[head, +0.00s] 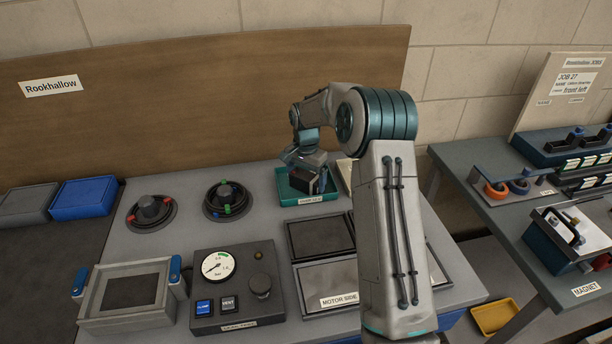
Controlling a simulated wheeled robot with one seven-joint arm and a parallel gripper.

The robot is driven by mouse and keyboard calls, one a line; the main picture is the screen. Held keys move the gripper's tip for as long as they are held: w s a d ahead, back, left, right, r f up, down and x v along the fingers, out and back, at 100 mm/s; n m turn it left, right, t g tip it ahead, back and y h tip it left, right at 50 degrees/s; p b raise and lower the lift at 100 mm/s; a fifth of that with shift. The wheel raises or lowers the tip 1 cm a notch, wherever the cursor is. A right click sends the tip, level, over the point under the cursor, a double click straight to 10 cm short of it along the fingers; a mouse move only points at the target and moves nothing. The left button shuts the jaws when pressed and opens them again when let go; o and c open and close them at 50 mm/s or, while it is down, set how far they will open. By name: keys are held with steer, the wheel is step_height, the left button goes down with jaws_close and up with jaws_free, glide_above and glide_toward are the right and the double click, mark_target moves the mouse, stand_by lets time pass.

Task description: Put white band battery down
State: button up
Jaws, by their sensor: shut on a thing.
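My gripper (303,163) is over the green tray (309,199) at the back middle of the bench. It is shut on a small dark block, the battery (314,181), which shows at the tray's opening. A white band on it cannot be made out at this size. The gripper and the battery hide much of the tray's inside. I cannot tell whether the battery touches the tray floor.
Two round dials with coloured knobs (226,199) stand left of the tray. A gauge box (238,286) and dark recessed plates (320,237) lie in front. My arm hides part of the bench's right side. A second table (525,225) stands right, beyond a floor gap.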

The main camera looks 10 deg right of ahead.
steer(key=shift+f, duration=0.15)
steer(key=o, duration=1.3)
steer(key=shift+r, duration=0.2)
